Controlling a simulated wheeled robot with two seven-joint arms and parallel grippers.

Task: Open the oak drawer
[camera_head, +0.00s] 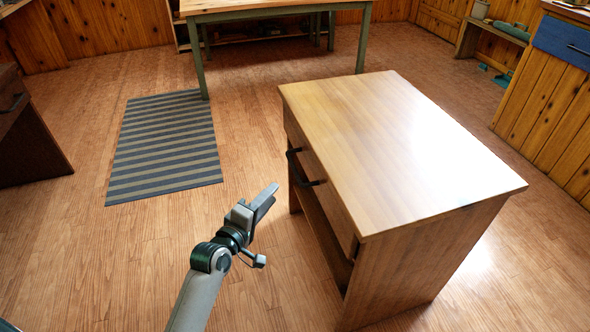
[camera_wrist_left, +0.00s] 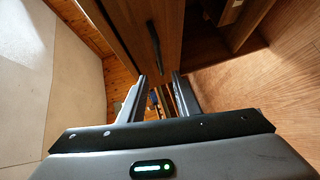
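The oak drawer (camera_head: 332,203) is in the left side of the wooden desk (camera_head: 400,140) in the head view. Its front looks flush with the desk, so it appears closed. A black bar handle (camera_head: 306,168) sticks out from it and also shows in the left wrist view (camera_wrist_left: 154,46). My left gripper (camera_head: 268,197) is in front of the drawer, apart from the handle. In the left wrist view its two fingers (camera_wrist_left: 163,98) are spread with nothing clearly held between them. My right gripper is not in view.
Below the drawer the desk has an open space. A striped rug (camera_head: 165,145) lies on the plank floor to the left. A table with green legs (camera_head: 363,38) stands at the back. A cabinet with a blue drawer (camera_head: 565,42) is at right.

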